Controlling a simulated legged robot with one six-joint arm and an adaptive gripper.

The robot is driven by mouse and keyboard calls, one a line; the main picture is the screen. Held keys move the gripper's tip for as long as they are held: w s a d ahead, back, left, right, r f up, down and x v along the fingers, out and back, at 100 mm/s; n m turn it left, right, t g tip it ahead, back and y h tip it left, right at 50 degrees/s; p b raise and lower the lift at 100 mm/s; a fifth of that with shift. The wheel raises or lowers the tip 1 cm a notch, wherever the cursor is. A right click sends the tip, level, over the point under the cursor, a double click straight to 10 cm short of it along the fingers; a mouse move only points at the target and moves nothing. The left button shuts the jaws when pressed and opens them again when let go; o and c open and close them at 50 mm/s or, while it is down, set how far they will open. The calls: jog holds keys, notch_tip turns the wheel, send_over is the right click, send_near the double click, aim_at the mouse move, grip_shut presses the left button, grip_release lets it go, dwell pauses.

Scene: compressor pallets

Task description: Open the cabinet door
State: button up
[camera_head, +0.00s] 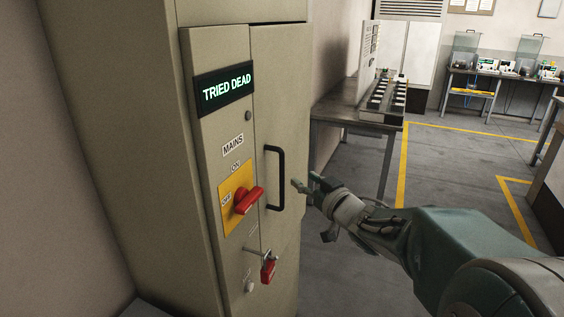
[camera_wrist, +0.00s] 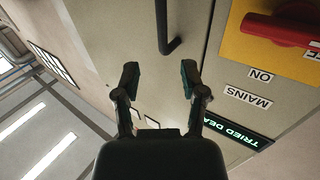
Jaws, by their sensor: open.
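The beige cabinet (camera_head: 165,120) stands on the left in the head view. Its door (camera_head: 285,90) looks shut and carries a black bar handle (camera_head: 281,178) mounted upright. My gripper (camera_head: 304,186) is to the right of the handle, pointing at it, open and empty. In the wrist view, which is turned over, the two fingers of my gripper (camera_wrist: 160,74) are spread apart. The handle (camera_wrist: 164,28) shows beyond the fingertips, roughly in line with the gap between them. No contact shows in either view.
Left of the door, a panel carries a red rotary switch (camera_head: 248,199) on a yellow plate, a red padlock (camera_head: 268,269) and a lit "TRIED DEAD" display (camera_head: 224,88). A metal bench (camera_head: 345,117) stands behind the cabinet. Open grey floor (camera_head: 440,160) with yellow lines lies right.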

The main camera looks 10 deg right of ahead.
aim_at(283, 165)
jog(key=x, duration=0.9)
jog(key=shift+w+a, duration=0.25)
jog(key=shift+f, duration=0.1)
grip_shut()
